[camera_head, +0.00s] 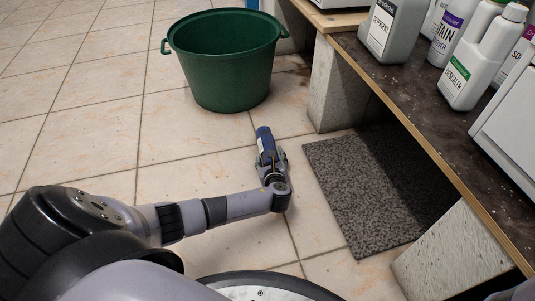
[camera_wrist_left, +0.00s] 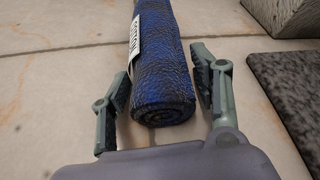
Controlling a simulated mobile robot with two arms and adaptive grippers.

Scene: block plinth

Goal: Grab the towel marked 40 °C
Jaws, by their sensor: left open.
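A rolled dark blue towel (camera_head: 264,138) lies on the tiled floor, left of the grey mat. In the left wrist view the towel (camera_wrist_left: 162,70) runs away from me with its rolled end nearest. A white label on its left side carries dark lettering; I cannot make out a 40 °C mark. My left gripper (camera_head: 270,160) is at the towel's near end. In the wrist view the left gripper (camera_wrist_left: 161,82) is open, with one finger on each side of the towel. A gap shows on each side near the rolled end. My right gripper is not in view.
A green tub (camera_head: 222,80) stands on the floor beyond the towel. A speckled grey mat (camera_head: 365,190) lies to the right, partly under a dark shelf board (camera_head: 415,100) on concrete blocks (camera_head: 335,95). Several bottles stand on the board. Floor to the left is clear.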

